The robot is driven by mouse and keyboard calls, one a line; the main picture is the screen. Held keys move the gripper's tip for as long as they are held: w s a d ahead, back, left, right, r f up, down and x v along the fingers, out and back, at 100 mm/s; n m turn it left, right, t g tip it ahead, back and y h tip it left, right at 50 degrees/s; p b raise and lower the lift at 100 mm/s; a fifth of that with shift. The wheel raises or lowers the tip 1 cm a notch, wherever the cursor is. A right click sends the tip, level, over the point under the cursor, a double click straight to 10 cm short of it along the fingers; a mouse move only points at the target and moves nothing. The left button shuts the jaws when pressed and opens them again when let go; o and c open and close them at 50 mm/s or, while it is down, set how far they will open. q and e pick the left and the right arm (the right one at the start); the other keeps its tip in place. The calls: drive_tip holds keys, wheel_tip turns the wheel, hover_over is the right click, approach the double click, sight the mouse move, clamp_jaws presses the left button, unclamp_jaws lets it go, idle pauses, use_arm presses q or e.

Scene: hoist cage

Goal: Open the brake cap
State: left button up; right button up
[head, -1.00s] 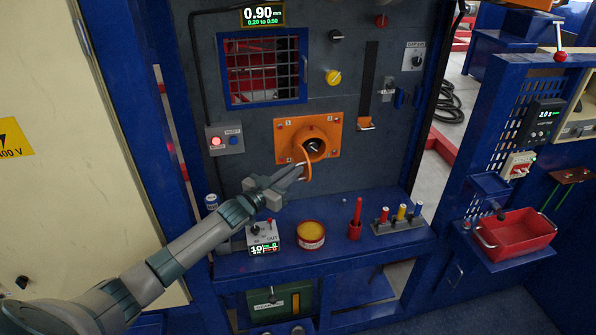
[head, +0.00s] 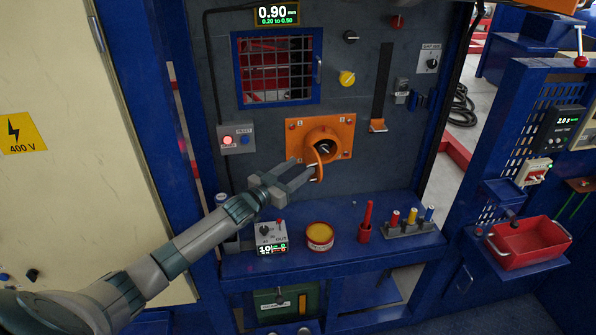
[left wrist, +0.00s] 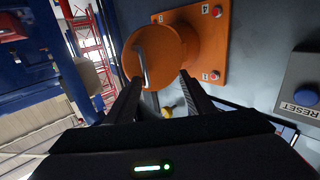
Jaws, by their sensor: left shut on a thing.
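The brake cap is a round orange disc (left wrist: 165,55) with a grey handle (left wrist: 143,62) in the left wrist view. In the head view the cap (head: 318,166) shows nearly edge-on, swung away from the front of its orange housing (head: 340,137). The housing's dark mouth, with a metal part inside, is uncovered. My left gripper (head: 312,172) reaches in from the left and is shut on the cap's handle. In the left wrist view its fingers (left wrist: 160,85) reach up to the handle; the exact contact is hard to see. My right gripper is not in view.
A blue shelf below holds a small meter box (head: 270,237), a yellow-topped tin (head: 319,237), a red tool (head: 366,220) and a rack of coloured pieces (head: 410,224). A box with a red lamp and RESET button (head: 237,138) sits left of the housing. A red tray (head: 530,245) stands right.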

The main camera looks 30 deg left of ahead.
use_arm(q)
drive_tip(key=shift+a+r+y, duration=0.3)
drive_tip(key=shift+a+r, duration=0.15)
drive_tip(key=shift+a, duration=0.05)
drive_tip(key=shift+c, duration=0.7)
drive_tip(key=shift+s, duration=0.1)
drive_tip(key=s+a+b, duration=0.2)
drive_tip(key=s+b, duration=0.2)
drive_tip(key=s, duration=1.3)
drive_tip(key=shift+a+f+b, duration=0.35)
drive_tip(key=shift+f+b, duration=0.05)
